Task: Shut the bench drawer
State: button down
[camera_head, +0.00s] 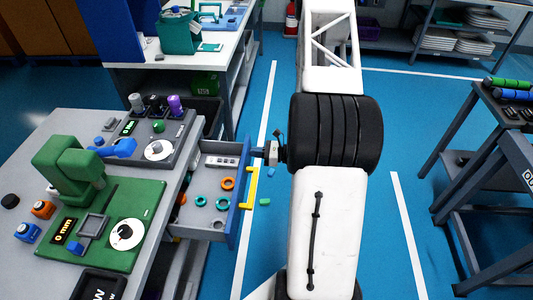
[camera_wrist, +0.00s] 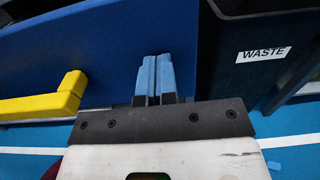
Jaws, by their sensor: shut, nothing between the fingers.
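The bench drawer (camera_head: 207,222) is pulled out from the grey bench (camera_head: 169,207), with a blue front and a yellow handle (camera_head: 250,188). Rings and small parts lie inside it. My gripper (camera_head: 258,152) is at the far end of the drawer front, beyond the handle's far end. In the wrist view, my gripper (camera_wrist: 154,80) shows two blue fingers held together, with nothing between them. The blue drawer front (camera_wrist: 90,50) stands right before the fingertips, and the yellow handle (camera_wrist: 45,104) is to their left. I cannot tell whether the fingertips touch the front.
A dark bin labelled WASTE (camera_wrist: 263,53) is right of the fingers in the wrist view. Green and grey test fixtures (camera_head: 120,222) stand on the bench top. A rack with coloured rollers (camera_head: 510,95) is at the right. The blue floor between is mostly clear.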

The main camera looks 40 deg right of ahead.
aim_at(200, 147)
jog(key=x, duration=1.9)
jog(key=shift+w+a+f, duration=0.1)
jog(key=shift+w+a, duration=0.4)
jog(key=shift+w, duration=0.05)
jog(key=shift+w, duration=0.1)
jog(key=shift+v, duration=7.5)
jog(key=shift+a, duration=0.1)
